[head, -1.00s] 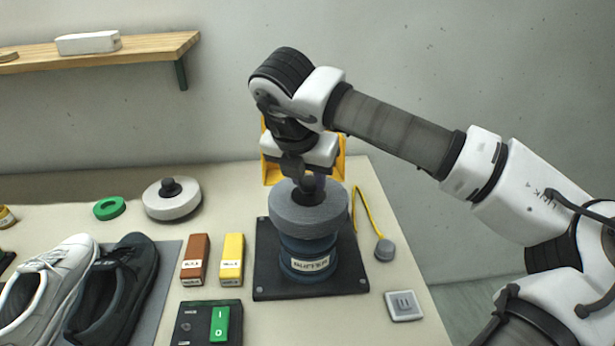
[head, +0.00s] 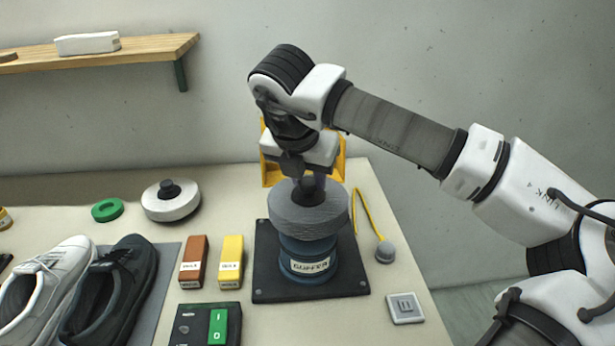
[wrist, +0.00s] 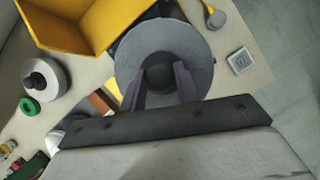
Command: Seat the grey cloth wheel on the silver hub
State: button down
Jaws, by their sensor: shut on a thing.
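The grey cloth wheel (head: 308,211) is a thick disc with a dark knob (head: 308,186) on top. It sits level directly over the blue buffer body (head: 307,262), which stands on a black base plate (head: 308,288). The silver hub is hidden under the wheel, so I cannot tell whether the wheel is fully down on it. My gripper (wrist: 160,84) is shut on the wheel's knob, with a finger on each side. In the wrist view the wheel (wrist: 190,48) shows around the fingers.
A yellow bin (head: 272,172) stands behind the buffer. A yellow cord with a grey end piece (head: 385,252) and a grey switch plate (head: 404,308) lie right. Left are a white wheel (head: 171,203), a green ring (head: 108,209), brown and yellow blocks (head: 231,262), a control box and shoes.

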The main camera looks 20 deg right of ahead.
jog(key=shift+f+b, duration=0.65)
jog(key=shift+b, duration=0.25)
dwell(0.3)
jog(key=c, duration=1.3)
grip_release()
jog(key=shift+p+v, duration=2)
jog(key=shift+v, duration=3.7)
jog(key=shift+d, duration=0.15)
jog(key=shift+f, duration=0.1)
